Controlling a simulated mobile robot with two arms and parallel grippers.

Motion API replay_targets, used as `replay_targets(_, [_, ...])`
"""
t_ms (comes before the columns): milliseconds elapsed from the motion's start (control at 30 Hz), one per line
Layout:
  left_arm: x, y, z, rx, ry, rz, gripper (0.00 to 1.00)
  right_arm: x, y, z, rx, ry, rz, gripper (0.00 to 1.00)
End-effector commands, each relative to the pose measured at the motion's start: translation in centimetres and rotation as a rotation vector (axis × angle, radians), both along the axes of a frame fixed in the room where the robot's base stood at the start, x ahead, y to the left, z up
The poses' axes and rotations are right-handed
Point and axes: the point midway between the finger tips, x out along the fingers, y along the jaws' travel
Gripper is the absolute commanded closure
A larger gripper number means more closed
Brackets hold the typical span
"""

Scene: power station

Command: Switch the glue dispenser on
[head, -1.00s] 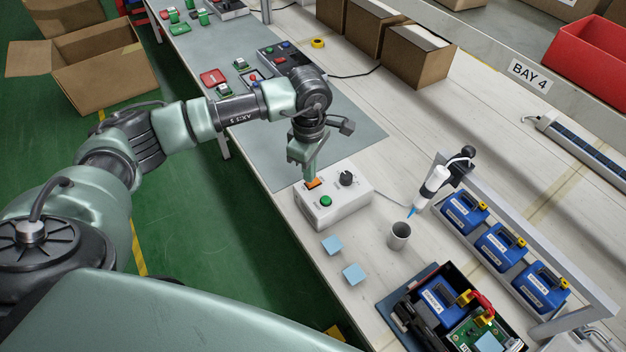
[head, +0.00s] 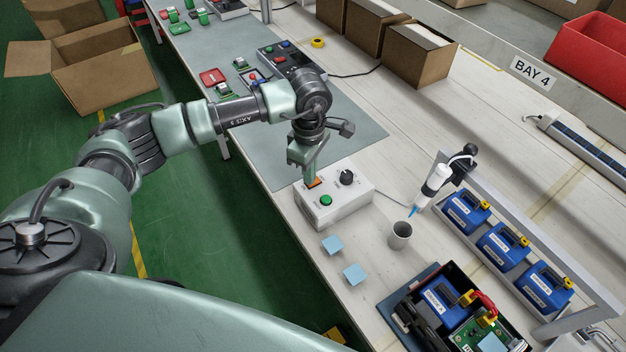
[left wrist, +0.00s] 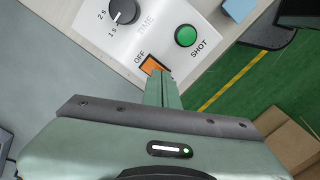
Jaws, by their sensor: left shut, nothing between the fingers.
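The glue dispenser's white control box (head: 335,197) stands on the bench, with a black TIME knob (head: 347,178) and a green SHOT button (head: 326,200). Its orange rocker switch (head: 314,182) also shows in the left wrist view (left wrist: 152,65), beside the word OFF. My left gripper (head: 309,182) is shut and empty, pointing down at the switch. In the left wrist view its fingertips (left wrist: 160,77) overlap the switch's near end and hide it. I cannot tell whether they touch or which way the rocker is tilted. My right gripper is not in view.
A white glue syringe (head: 434,186) hangs on a stand above a grey cup (head: 399,235). Light blue pads (head: 332,244) lie near the bench edge. Blue units (head: 502,248) stand in a rack at right, behind a dark tray (head: 397,335). Cardboard boxes (head: 418,55) stand at the back.

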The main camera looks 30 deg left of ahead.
Motion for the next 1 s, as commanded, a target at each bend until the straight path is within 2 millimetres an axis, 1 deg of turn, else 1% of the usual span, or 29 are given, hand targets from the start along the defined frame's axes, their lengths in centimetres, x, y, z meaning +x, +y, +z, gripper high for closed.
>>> replay_targets(500, [0.0,0.0,-0.9,0.000,0.001,0.000,1.00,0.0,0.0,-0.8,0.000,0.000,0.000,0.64])
replay_targets(633, [0.0,0.0,-0.8,0.000,0.002,0.000,1.00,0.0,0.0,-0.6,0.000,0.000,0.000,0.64])
replay_targets(767, [-0.1,0.0,-0.1,0.000,0.002,-0.001,1.00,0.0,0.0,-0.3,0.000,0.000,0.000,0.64])
replay_targets(1000, [0.0,0.0,1.9,0.000,0.000,-0.001,1.00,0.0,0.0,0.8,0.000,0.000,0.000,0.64])
